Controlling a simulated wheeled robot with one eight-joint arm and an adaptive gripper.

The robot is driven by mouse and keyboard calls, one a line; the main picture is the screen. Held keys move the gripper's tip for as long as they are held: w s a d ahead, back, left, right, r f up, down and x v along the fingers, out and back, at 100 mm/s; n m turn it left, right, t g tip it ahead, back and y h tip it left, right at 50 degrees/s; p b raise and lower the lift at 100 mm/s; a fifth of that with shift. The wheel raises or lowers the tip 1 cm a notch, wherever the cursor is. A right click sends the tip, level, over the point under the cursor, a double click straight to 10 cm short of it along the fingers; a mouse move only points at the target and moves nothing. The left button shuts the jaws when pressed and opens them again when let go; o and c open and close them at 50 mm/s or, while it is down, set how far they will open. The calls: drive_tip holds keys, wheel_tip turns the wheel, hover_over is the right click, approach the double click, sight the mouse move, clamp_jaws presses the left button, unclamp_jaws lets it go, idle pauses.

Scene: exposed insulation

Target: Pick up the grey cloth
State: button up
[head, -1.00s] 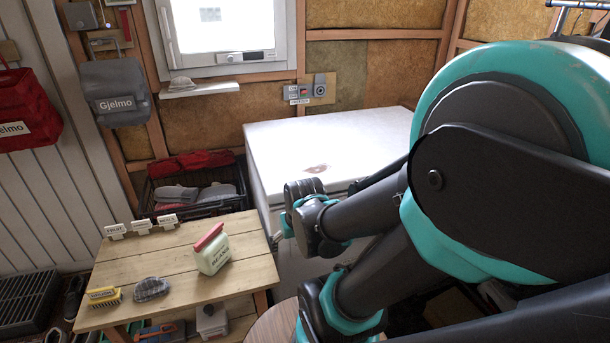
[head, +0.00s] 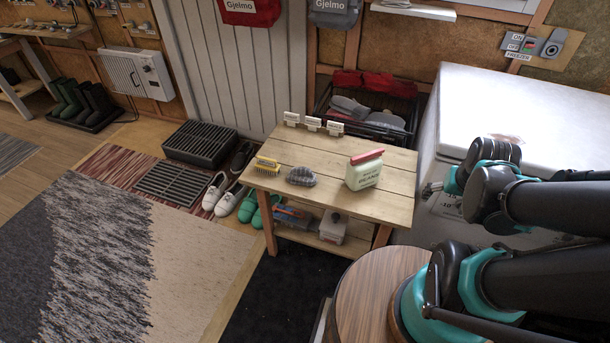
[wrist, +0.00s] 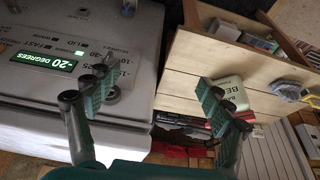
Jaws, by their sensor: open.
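A crumpled grey checked cloth (head: 302,176) lies on the wooden table (head: 398,207) in the head view, between a yellow brush and a pale container with a red lid. It also shows near the right edge of the wrist view (wrist: 289,91). My gripper (wrist: 153,82) is open, with nothing between its fingers. In the wrist view, the fingers are spread in front of the freezer and the table's near side, apart from the cloth, which lies to their right.
The yellow brush (head: 267,165) and the pale container (head: 363,173) flank the cloth. Small label signs (head: 313,124) stand along the table's back edge. The white freezer (head: 480,95) is right of the table. A crate (head: 412,118) of fabrics is behind. Open floor with rugs (head: 70,250) lies left.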

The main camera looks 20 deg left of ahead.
drive_tip(key=shift+c, duration=0.4)
drive_tip(key=shift+w+a, duration=0.1)
drive_tip(key=shift+w, duration=0.05)
drive_tip(key=shift+c, duration=0.5)
drive_tip(key=w+a+r+m+g, duration=0.1)
drive_tip(key=w+a+r+m, duration=0.25)
drive_tip(key=w+a, duration=0.4)
drive_tip(key=m+g, duration=0.3)
drive_tip(key=m, duration=1.2)
hover_over(302, 168)
wheel_tip(302, 168, down, 3)
drive_tip(key=f, duration=1.1)
drive_tip(key=shift+w+d+f, duration=0.1)
drive_tip(key=shift+w+f, duration=0.1)
drive_tip(key=shift+s+f, duration=0.2)
drive_tip(key=shift+f, duration=2.5)
